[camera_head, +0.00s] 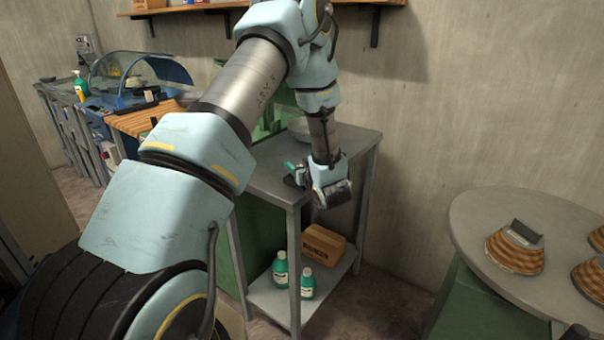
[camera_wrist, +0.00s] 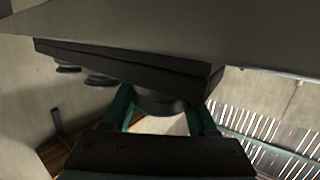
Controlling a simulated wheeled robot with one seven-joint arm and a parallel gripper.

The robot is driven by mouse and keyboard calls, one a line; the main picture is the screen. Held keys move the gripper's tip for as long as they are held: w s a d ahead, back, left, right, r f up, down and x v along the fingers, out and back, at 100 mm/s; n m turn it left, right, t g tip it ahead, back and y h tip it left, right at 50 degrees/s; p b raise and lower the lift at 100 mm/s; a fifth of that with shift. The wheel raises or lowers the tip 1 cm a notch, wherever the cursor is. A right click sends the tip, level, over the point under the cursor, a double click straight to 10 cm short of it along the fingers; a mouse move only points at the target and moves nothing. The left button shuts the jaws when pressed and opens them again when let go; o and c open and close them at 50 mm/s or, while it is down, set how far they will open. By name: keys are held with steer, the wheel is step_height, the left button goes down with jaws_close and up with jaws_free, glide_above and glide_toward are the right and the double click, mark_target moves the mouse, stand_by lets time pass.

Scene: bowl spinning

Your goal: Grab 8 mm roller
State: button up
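I cannot pick out an 8 mm roller for certain in either view. My gripper (camera_head: 318,185) is at the front edge of the grey metal table (camera_head: 262,178), on its right side. In the wrist view, two green finger parts of my gripper (camera_wrist: 162,110) stand apart, with a dark rounded thing (camera_wrist: 160,105) between them. A long dark block (camera_wrist: 125,68) lies across them and hides their tips. I cannot tell whether the fingers touch or hold anything.
A shallow grey bowl (camera_head: 300,129) stands at the back of the table. Two green bottles (camera_head: 281,270) and a brown box (camera_head: 323,244) are on its lower shelf. A round table (camera_head: 480,215) with striped pieces (camera_head: 515,252) stands at the right. A wall shelf (camera_head: 190,8) hangs above.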

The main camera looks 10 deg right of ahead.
jaws_close()
steer(key=shift+r, duration=0.15)
stand_by(0.4)
